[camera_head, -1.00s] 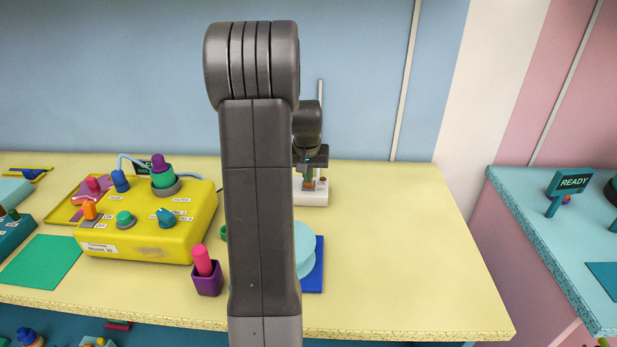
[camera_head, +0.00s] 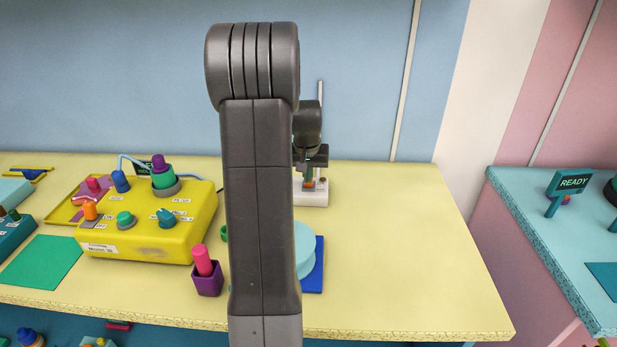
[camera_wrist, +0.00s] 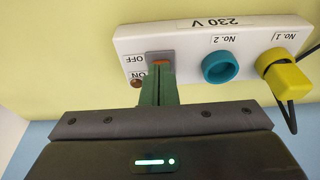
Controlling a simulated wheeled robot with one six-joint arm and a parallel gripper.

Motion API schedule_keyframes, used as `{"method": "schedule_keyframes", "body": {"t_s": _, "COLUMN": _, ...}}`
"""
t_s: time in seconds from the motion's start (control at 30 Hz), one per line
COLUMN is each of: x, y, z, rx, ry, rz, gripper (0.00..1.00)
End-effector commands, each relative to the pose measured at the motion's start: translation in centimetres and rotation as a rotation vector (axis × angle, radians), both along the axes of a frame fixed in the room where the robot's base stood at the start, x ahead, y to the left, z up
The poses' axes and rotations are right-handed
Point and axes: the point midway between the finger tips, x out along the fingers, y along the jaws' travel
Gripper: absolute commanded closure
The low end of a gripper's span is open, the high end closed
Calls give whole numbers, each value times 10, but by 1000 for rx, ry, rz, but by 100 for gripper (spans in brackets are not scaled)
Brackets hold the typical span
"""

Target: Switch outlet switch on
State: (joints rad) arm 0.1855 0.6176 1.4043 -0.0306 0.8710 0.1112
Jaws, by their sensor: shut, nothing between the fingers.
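The white outlet strip (camera_wrist: 190,48) lies on the yellow table and fills the upper part of the wrist view, upside down. Its switch (camera_wrist: 160,63) is an orange rocker in a grey frame, with OFF and ON labels beside it. A small dark reddish-brown round spot (camera_wrist: 136,84) sits by the ON label. My gripper (camera_wrist: 160,72) is shut and empty, its green fingertips at the switch and covering part of it. I cannot tell whether they touch it. In the head view the strip (camera_head: 313,198) shows beyond my arm, with the gripper (camera_head: 309,183) over it.
On the strip, a teal socket (camera_wrist: 220,66) marked No. 2 is empty and a yellow plug (camera_wrist: 284,74) with a black cord fills No. 1. A yellow control box (camera_head: 150,225) and a purple cup (camera_head: 207,281) stand left of my arm. The table's right side is clear.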

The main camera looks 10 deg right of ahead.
Motion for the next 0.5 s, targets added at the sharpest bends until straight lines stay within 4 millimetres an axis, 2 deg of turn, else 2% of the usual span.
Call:
{"method": "schedule_keyframes", "body": {"t_s": 0.3, "x": 16, "y": -5, "z": -1, "rx": 1, "ry": 2, "rz": -1, "gripper": 100}}
{"method": "schedule_keyframes", "body": {"t_s": 0.5, "x": 13, "y": -4, "z": -4, "rx": 2, "ry": 6, "rz": -1, "gripper": 100}}
